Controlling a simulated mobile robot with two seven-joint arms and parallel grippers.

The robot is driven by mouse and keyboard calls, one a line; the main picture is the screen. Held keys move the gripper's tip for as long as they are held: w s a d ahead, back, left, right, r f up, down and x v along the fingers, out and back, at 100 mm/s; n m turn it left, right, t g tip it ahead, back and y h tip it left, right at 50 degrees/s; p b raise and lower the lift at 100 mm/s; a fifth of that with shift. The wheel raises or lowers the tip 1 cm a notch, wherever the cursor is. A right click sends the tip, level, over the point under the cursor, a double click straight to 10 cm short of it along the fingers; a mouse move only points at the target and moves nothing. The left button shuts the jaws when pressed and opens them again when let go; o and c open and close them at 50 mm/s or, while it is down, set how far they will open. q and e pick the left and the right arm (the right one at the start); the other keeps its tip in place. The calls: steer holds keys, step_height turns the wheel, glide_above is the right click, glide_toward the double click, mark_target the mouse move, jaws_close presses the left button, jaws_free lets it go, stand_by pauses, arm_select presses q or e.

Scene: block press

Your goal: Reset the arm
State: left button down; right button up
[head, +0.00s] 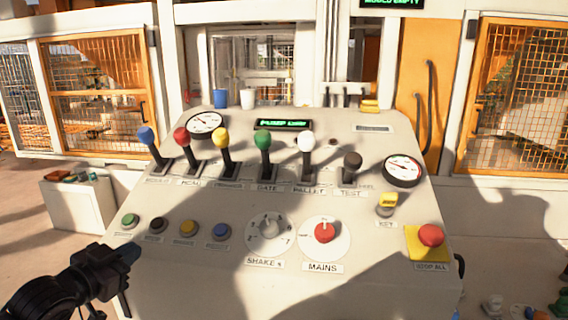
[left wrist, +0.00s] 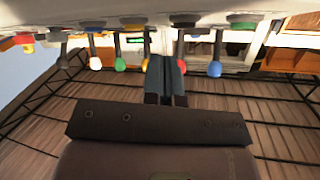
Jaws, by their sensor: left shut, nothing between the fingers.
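My left gripper (head: 128,254) is at the lower left of the head view, beside the left edge of the control console (head: 190,285). Its fingers are shut with nothing between them, and it appears apart from the controls. The shut fingers also show in the left wrist view (left wrist: 166,78), where the levers appear upside down beyond them. The green button (head: 129,220) and black button (head: 157,225) are the controls closest to it. My right gripper is not in view.
Levers with blue (head: 146,135), red (head: 181,135), green (head: 262,140) and other knobs cross the console. The red mains dial (head: 324,232) and red stop button (head: 431,235) lie to the right. A white box (head: 78,205) stands left, with open floor in front.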

arm_select(q)
steer(key=s+f+n+y, duration=0.2)
steer(key=s+f, duration=0.3)
steer(key=f, duration=0.5)
steer(key=s+f+n+y, duration=0.15)
steer(key=s+f, duration=0.35)
steer(key=f, duration=0.6)
steer(key=s+d+f+n+g+y, duration=0.2)
steer(key=s+d+f+n+g, duration=0.1)
steer(key=s+f, duration=0.8)
steer(key=s, duration=0.2)
steer(key=shift+s+g, duration=0.4)
